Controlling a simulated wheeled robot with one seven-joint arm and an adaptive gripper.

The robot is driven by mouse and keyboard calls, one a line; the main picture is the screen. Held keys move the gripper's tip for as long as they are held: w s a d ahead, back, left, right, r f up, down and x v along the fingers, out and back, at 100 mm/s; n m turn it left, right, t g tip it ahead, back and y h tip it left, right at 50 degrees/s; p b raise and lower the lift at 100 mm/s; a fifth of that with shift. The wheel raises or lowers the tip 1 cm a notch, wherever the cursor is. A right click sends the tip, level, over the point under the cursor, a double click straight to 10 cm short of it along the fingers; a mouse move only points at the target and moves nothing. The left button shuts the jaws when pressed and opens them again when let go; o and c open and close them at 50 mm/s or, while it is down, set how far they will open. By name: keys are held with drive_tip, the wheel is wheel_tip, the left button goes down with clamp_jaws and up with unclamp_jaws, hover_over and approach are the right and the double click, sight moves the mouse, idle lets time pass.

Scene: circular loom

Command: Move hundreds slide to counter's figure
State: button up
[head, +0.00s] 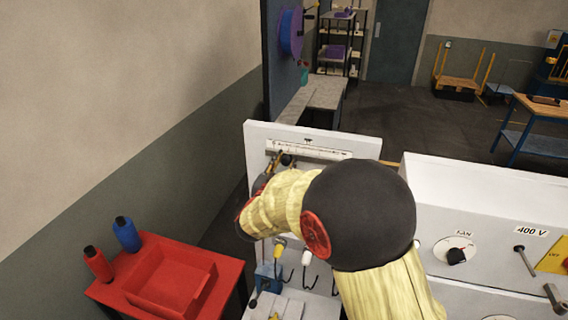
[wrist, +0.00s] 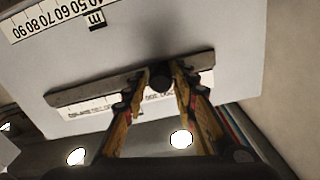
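A white panel (head: 350,145) stands in front of me, with a pale scale strip (head: 318,151) along its top. In the wrist view a dark round knob (wrist: 160,77) sits on a grey rail (wrist: 95,90). A numbered strip (wrist: 90,111) runs beside the rail, its numbers too small to read surely. The knob also shows in the head view (head: 287,160). My gripper (wrist: 162,70) has one finger on each side of the knob, tips close to it; whether they press on it is unclear. I cannot make out the counter's figure. My arm hides much of the panel.
A second scale (wrist: 50,18) with tens up to 90 crosses the wrist view's top left. Hooks and a blue clamp (head: 268,277) are below the panel. A red table (head: 225,272) with a tray stands at left, a cabinet with a FAN dial (head: 456,254) at right.

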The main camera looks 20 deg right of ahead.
drive_tip(key=shift+o, duration=1.2)
drive_tip(key=shift+a, duration=0.1)
drive_tip(key=v, duration=1.1)
drive_tip(key=shift+s+a, duration=0.2)
drive_tip(key=shift+s, duration=0.15)
